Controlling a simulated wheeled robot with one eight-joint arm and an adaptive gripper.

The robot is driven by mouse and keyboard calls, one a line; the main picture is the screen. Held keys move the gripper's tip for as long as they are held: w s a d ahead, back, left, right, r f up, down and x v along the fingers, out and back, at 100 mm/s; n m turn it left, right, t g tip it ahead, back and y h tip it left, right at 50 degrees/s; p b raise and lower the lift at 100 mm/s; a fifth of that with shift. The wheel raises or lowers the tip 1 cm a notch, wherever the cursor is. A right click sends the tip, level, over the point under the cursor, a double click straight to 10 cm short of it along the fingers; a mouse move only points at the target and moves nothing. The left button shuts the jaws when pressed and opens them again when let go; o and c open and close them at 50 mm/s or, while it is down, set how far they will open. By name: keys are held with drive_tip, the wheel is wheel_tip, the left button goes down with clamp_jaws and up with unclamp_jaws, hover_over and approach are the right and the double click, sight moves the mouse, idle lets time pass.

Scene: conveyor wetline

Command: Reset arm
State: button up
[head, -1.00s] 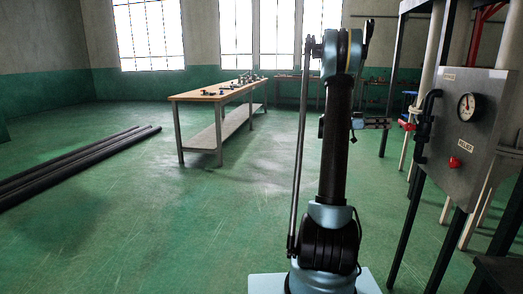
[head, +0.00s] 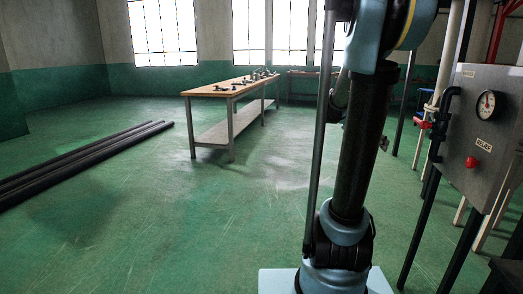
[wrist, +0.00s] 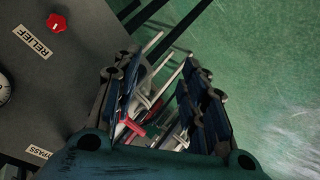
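My arm stands upright in the right half of the head view, its elbow at the top edge. My gripper (wrist: 157,80) shows in the wrist view with its two dark-blue fingers spread apart. I see nothing held between them. A red valve handle (wrist: 135,127) and pale pipes show through the gap, behind the fingers. In the head view my gripper is mostly or wholly hidden behind the arm.
A grey control panel (head: 465,135) with a gauge (head: 490,105) and red relief knob (head: 472,162) stands close on the right. A wooden-topped workbench (head: 215,88) stands farther back. Long dark pipes (head: 90,160) lie on the left floor. The green floor between is clear.

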drive_tip(key=s+a+f+n+t+y, duration=0.1)
drive_tip(key=s+a+f+n+y, duration=0.4)
drive_tip(key=s+a+f, duration=0.3)
drive_tip(key=s+a+f+n+t+y, duration=0.1)
drive_tip(key=s+a+f+n+y, duration=0.4)
drive_tip(key=s+a, duration=0.8)
drive_tip(key=a+f, duration=0.3)
drive_tip(key=a, duration=0.1)
drive_tip(key=shift+f, duration=0.25)
drive_tip(key=shift+w+f, duration=0.25)
drive_tip(key=shift+w, duration=0.2)
drive_tip(key=shift+c, duration=0.7)
drive_tip(key=shift+d, duration=0.15)
